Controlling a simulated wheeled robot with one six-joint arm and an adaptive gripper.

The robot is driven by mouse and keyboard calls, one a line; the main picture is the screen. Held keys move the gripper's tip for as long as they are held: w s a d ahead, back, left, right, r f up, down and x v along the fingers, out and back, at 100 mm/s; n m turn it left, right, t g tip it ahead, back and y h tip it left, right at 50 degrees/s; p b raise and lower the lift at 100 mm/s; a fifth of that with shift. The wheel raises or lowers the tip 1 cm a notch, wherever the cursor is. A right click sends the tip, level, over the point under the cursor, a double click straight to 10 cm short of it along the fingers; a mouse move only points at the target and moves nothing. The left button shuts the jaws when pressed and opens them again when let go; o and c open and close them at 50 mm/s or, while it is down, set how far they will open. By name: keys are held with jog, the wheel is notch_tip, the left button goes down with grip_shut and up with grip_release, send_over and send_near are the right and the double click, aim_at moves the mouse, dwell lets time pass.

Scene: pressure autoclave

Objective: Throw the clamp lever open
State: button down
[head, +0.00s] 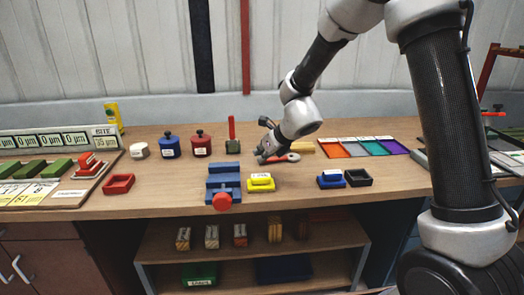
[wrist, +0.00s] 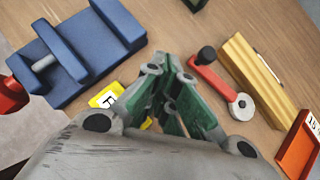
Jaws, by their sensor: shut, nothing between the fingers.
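A red lever (wrist: 213,80) with a black knob and a grey round hub lies flat on the bench in the wrist view. In the head view this lever (head: 283,159) is partly hidden by my gripper (head: 263,155). In the wrist view my gripper (wrist: 166,64) has its green-padded fingers together and empty, to the left of the lever's black knob and apart from it in the picture. Another red handle (head: 232,128) stands upright on a green block behind the blue vise (head: 223,183). I cannot tell for sure which one is the clamp lever.
The vise (wrist: 75,50) and a yellow block (wrist: 105,96) are left of my fingers; a wooden block (wrist: 258,72) lies right of the lever. An orange tray (wrist: 300,147) is at lower right. Blue and red pots (head: 170,147) stand further left. Bare bench lies in front.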

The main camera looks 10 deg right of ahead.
jog(key=shift+s+r, duration=1.55)
jog(key=shift+r, duration=0.15)
jog(key=s+d+n+g, duration=0.25)
jog(key=s+n, duration=0.35)
jog(key=n, duration=0.3)
jog(key=s+d+n+g, duration=0.25)
jog(key=s+n, duration=0.35)
jog(key=n, duration=0.3)
jog(key=s+d+r+n+h, duration=0.1)
jog(key=s+d+r+n, duration=0.2)
jog(key=s+d, duration=0.3)
jog(key=s+d+r+n+t+h, duration=0.1)
jog(key=s+d+r+n+h, duration=0.1)
jog(key=s+d+r+n, duration=0.2)
jog(key=s+d+r+n+t+h, duration=0.1)
jog(key=s+d+r+n+h, duration=0.1)
jog(key=s+d+r, duration=0.3)
jog(key=shift+s+d+r+n, duration=0.35)
jog(key=shift+s+d+n, duration=0.55)
jog(key=shift+s+d, duration=2.3)
jog(key=shift+w+d, duration=0.95)
